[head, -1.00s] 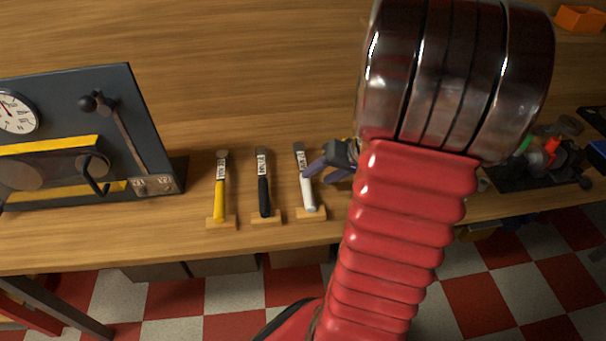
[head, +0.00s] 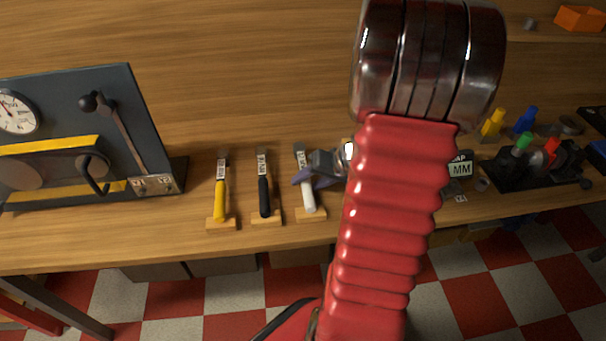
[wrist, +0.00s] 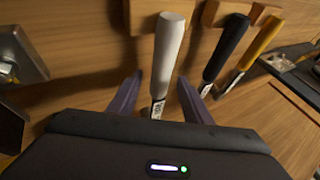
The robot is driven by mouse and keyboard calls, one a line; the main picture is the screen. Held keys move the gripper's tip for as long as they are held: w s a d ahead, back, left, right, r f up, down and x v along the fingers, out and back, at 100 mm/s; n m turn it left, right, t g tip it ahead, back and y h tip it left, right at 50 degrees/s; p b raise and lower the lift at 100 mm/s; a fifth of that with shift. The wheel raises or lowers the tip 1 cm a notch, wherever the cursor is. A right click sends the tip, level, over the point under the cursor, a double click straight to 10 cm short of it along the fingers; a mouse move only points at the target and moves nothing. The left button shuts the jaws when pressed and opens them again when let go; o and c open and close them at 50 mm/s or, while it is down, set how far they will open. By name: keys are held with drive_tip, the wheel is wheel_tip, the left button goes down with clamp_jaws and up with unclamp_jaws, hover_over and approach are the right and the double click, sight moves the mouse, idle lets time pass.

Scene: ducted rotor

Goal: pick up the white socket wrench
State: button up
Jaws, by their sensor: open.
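The white socket wrench (head: 308,194) lies on its small wooden holder (head: 311,215) on the bench, rightmost of three wrenches. My gripper (head: 301,180) is at it in the head view, its purple fingers reaching across the wrench's upper part. In the wrist view the white wrench (wrist: 165,55) runs between my two open fingers (wrist: 158,85), with a labelled part below its handle. I see space on both sides, so the fingers are not closed on it. My palm hides the wrench's far end.
A black wrench (head: 264,195) and a yellow wrench (head: 220,197) lie on holders to the left. A dark panel (head: 130,110) with a gauge and lever stands farther left. A black rack with coloured parts (head: 535,165) stands at the right.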

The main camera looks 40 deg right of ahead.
drive_tip(key=shift+c, duration=0.3)
clamp_jaws()
idle(0.6)
